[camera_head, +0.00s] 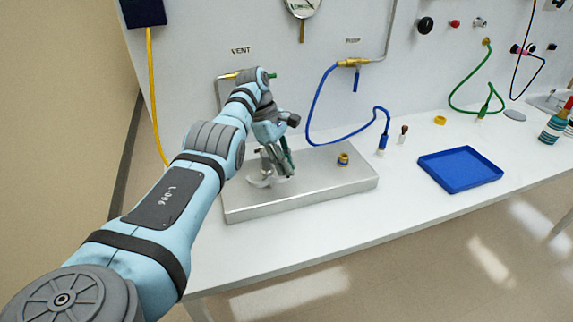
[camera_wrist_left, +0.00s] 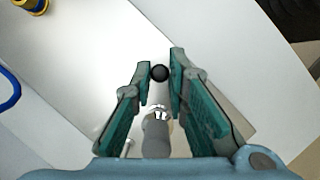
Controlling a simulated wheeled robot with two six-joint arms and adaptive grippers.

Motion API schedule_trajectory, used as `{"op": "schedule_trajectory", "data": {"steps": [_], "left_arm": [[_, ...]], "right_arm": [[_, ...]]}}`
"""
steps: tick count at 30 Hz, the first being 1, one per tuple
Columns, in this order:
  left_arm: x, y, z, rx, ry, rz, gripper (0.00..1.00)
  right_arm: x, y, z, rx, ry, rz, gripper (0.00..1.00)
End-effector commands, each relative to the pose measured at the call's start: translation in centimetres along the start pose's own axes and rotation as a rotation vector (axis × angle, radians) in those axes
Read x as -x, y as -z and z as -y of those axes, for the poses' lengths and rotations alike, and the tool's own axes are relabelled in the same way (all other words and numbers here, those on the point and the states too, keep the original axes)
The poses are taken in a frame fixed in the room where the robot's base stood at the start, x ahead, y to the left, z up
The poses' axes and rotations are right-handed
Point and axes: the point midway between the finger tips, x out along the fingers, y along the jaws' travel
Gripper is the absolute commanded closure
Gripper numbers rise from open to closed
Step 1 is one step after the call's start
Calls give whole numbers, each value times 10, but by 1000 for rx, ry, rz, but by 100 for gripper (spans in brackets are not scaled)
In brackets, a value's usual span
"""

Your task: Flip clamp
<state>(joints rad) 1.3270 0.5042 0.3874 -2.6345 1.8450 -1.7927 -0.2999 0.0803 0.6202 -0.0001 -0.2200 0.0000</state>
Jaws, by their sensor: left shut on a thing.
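The clamp (camera_wrist_left: 157,135) shows in the left wrist view as a shiny metal part with a round black tip (camera_wrist_left: 159,73) between my fingertips. In the head view it is mostly hidden by my left gripper (camera_head: 278,165), which points down over the left part of the steel plate (camera_head: 330,195). A clear, rounded piece (camera_head: 258,180) shows beside the fingers. My left gripper, with teal finger pads, is shut on the clamp in the left wrist view (camera_wrist_left: 161,72). I cannot tell the clamp's exact position. My right gripper is not in view.
A brass fitting (camera_head: 343,160) stands on the plate's right part. A blue hose (camera_head: 312,105) runs from the PUMP valve (camera_head: 352,63) to the bench. A blue tray (camera_head: 460,185) lies at the right. The VENT valve is behind my wrist. The bench front right of the plate is clear.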

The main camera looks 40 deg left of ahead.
Motion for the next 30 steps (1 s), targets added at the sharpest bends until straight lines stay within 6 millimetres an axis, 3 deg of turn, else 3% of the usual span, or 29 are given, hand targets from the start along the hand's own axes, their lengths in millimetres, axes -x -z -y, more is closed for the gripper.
{"op": "schedule_trajectory", "data": {"steps": [6,7,11,23,26,30], "left_arm": [[-1,0,1,2,5,0,100],[-1,0,1,2,5,0,84],[-1,0,1,2,4,0,66],[2,0,-2,47,-18,-1,66],[6,2,-6,172,-68,-3,66],[12,11,-15,481,-198,-5,66]], "right_arm": [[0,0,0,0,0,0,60],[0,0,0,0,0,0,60],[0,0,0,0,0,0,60],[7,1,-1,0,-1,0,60],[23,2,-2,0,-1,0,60],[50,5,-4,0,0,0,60]]}}
